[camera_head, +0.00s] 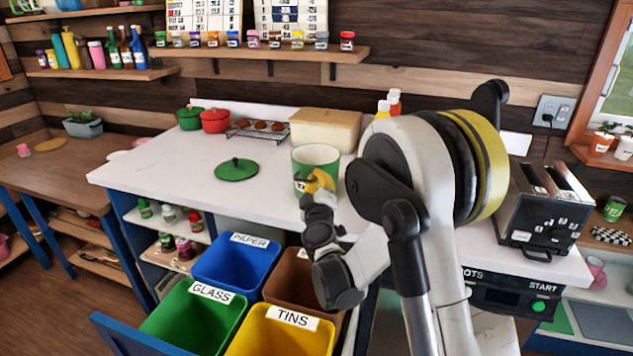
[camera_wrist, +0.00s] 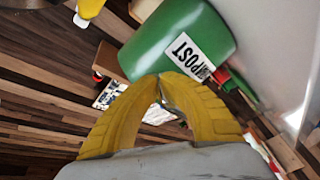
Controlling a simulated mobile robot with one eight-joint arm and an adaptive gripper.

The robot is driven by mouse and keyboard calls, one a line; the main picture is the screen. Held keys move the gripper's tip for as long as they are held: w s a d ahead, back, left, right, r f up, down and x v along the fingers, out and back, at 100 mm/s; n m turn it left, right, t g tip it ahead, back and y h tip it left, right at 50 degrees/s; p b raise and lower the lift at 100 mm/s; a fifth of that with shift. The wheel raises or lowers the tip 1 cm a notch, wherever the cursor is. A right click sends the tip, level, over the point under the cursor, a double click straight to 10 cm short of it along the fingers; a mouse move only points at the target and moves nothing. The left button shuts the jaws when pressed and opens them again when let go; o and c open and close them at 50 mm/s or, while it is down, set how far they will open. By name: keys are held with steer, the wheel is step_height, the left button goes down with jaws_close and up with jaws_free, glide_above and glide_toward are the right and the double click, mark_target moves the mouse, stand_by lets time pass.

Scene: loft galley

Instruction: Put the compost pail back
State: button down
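The compost pail (camera_head: 316,158) is a green and white cylinder near the front of the white counter, right of its centre. It is open at the top. In the wrist view its green side (camera_wrist: 180,35), with a white label ending in "POST", lies tilted just beyond my fingers. My gripper (camera_head: 322,178) has yellow fingers and is in front of the pail. In the wrist view its fingertips (camera_wrist: 160,79) come together at the pail's edge. I see no pail wall clearly between them, and contact is hard to judge. A round green lid (camera_head: 236,169) lies left of the pail.
Labelled bins stand below the counter front: blue PAPER (camera_head: 240,262), green GLASS (camera_head: 195,315), yellow TINS (camera_head: 280,330) and a brown one (camera_head: 290,280). Green (camera_head: 190,118) and red (camera_head: 215,120) pots, a rack (camera_head: 257,130) and a beige box (camera_head: 325,130) stand behind. A toaster (camera_head: 543,210) is right.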

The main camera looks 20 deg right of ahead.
steer(key=shift+r, duration=0.1)
steer(key=shift+f, duration=0.2)
steer(key=c, duration=1.6)
jaws_free()
steer(key=shift+r, duration=0.1)
steer(key=shift+c, duration=0.2)
